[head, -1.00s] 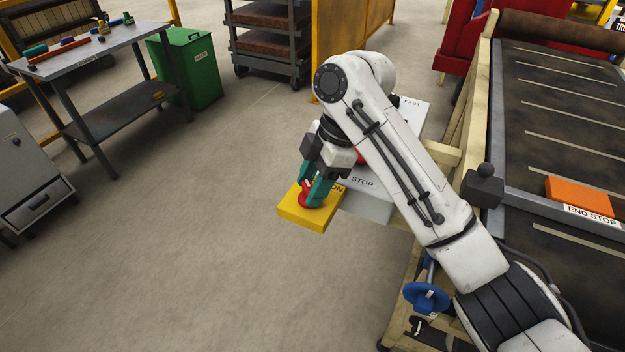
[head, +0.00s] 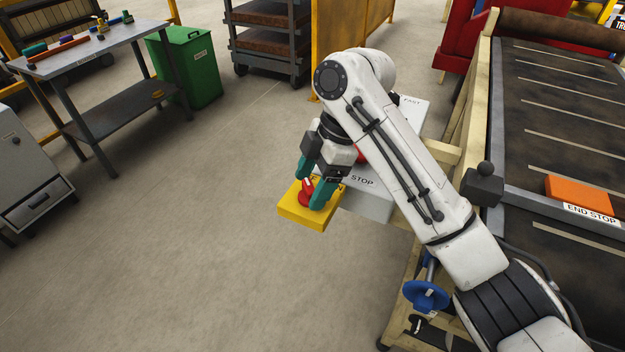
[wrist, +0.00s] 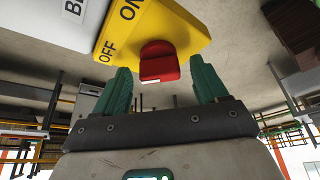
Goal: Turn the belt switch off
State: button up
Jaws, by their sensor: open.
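The belt switch is a yellow box (head: 296,216) with a red knob (head: 306,190) on it, at the middle of the head view. In the wrist view the yellow box (wrist: 172,30) carries the words OFF and ON, and the red knob (wrist: 158,62) shows a pale mark on its near end. My gripper (head: 310,188) has teal fingers, one on each side of the knob. In the wrist view my gripper (wrist: 162,82) is open, with a gap between each finger and the knob. The arm hides part of the box lettering in the head view.
A grey panel (head: 366,200) labelled STOP adjoins the yellow box, partly behind my arm. The conveyor belt (head: 560,95) lies right, with an orange brick (head: 578,192) by the END STOP label. A blue handwheel (head: 426,297) is below.

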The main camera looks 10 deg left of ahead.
jog(key=v, duration=1)
jog(key=shift+r, duration=0.3)
jog(key=shift+w+d, duration=0.1)
jog(key=shift+d, duration=0.05)
